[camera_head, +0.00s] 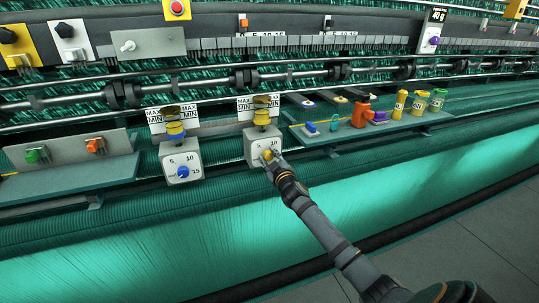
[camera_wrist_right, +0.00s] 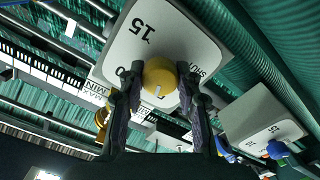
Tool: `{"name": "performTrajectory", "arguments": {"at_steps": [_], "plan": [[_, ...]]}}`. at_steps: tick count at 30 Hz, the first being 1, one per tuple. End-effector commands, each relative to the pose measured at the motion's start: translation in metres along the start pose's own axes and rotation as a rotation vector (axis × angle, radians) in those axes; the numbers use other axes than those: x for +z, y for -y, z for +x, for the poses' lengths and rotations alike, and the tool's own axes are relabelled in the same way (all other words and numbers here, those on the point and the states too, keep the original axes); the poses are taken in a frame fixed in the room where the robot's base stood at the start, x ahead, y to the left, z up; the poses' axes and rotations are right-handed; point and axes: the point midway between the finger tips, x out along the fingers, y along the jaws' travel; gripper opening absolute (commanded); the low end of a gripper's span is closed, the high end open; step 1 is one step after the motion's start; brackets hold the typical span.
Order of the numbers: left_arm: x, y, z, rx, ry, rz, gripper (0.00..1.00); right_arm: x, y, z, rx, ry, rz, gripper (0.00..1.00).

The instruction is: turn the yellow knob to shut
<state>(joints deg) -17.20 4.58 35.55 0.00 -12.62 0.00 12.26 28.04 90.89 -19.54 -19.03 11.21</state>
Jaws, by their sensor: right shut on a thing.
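The yellow knob (camera_head: 268,154) sits on the front of a white dial box (camera_head: 252,148) at the middle of the head view. In the right wrist view the yellow knob (camera_wrist_right: 159,76) is between my right gripper's two fingers (camera_wrist_right: 160,96), which are shut on its sides. Its white mark points down in that picture, away from the 15 and not at the SHUT lettering on the right. The fingers hide part of the dial face. My right gripper (camera_head: 271,158) reaches the knob from the lower right in the head view. My left gripper is not in view.
A similar white box with a blue knob (camera_head: 183,171) stands to the left. Another shelf (camera_head: 68,181) with green and orange switches is at far left. Green netting hangs below.

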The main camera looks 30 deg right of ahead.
Motion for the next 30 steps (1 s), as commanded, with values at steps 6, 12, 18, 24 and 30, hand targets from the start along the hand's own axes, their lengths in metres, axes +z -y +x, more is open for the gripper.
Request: {"name": "performTrajectory", "arguments": {"at_steps": [6,12,18,24,30], "plan": [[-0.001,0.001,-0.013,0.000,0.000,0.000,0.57,-0.003,-0.001,0.000,0.000,-0.002,-0.204,0.02],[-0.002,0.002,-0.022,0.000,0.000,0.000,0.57,-0.003,-0.001,0.000,0.000,-0.001,-0.395,0.02],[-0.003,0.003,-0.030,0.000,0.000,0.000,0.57,-0.003,0.000,0.000,0.000,-0.002,-0.584,0.02],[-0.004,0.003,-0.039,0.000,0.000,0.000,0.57,-0.003,0.000,0.000,0.001,-0.003,-0.774,0.02],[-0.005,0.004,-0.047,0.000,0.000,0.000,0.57,-0.002,0.001,0.000,0.001,-0.001,-0.965,0.02]]}}
